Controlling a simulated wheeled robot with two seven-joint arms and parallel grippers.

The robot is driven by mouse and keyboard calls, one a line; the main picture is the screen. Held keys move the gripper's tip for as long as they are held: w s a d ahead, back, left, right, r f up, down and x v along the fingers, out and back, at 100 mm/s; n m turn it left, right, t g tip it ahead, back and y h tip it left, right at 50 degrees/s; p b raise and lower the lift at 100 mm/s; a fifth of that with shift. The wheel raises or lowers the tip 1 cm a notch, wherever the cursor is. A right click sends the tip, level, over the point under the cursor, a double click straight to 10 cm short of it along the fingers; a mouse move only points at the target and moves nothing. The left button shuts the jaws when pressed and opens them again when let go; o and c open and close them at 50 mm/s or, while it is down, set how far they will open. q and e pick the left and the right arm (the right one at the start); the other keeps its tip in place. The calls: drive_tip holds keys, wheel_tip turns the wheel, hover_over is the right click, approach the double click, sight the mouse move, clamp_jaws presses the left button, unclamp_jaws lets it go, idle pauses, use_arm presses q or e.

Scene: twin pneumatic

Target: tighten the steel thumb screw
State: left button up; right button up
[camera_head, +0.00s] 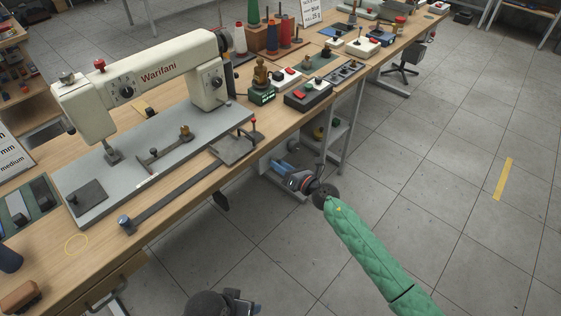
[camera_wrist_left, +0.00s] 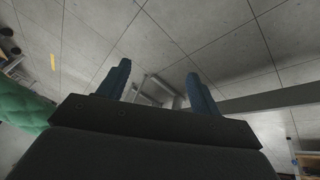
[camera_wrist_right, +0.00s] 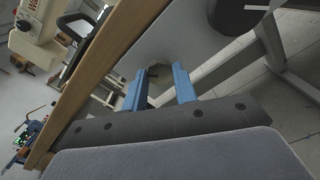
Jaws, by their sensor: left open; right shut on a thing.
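A knurled steel thumb screw (camera_head: 125,223) stands at the near end of a dark flat bar (camera_head: 180,185) along the table's front edge. My right gripper (camera_head: 279,167) is below and in front of the table edge, away from the screw. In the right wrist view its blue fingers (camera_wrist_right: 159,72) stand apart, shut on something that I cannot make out. My left gripper (camera_head: 245,300) is at the bottom of the head view, low in front of the table. In the left wrist view its fingers (camera_wrist_left: 159,75) are open and empty over the floor.
A cream sewing machine (camera_head: 150,75) stands on a grey base plate (camera_head: 125,175) on the wooden table. A brass screw (camera_head: 185,131) sits on that plate. Thread cones (camera_head: 272,38) and small control boxes (camera_head: 308,94) fill the far end.

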use_arm(q)
drive_tip(key=s+a+r+g+y+p, duration=0.25)
drive_tip(key=a+r+p, duration=0.25)
drive_tip(key=a+r, duration=0.25)
wheel_tip(320, 180, down, 6)
drive_tip(key=w+p, duration=0.1)
drive_tip(key=shift+d+n, duration=0.4)
drive_tip(key=shift+d, duration=0.05)
use_arm(e)
drive_tip(key=shift+m, duration=4.5)
use_arm(q)
drive_tip(key=shift+w+h, duration=0.15)
drive_tip(key=shift+h, duration=0.1)
drive_tip(key=shift+r, duration=0.1)
use_arm(e)
drive_tip(key=o, duration=1)
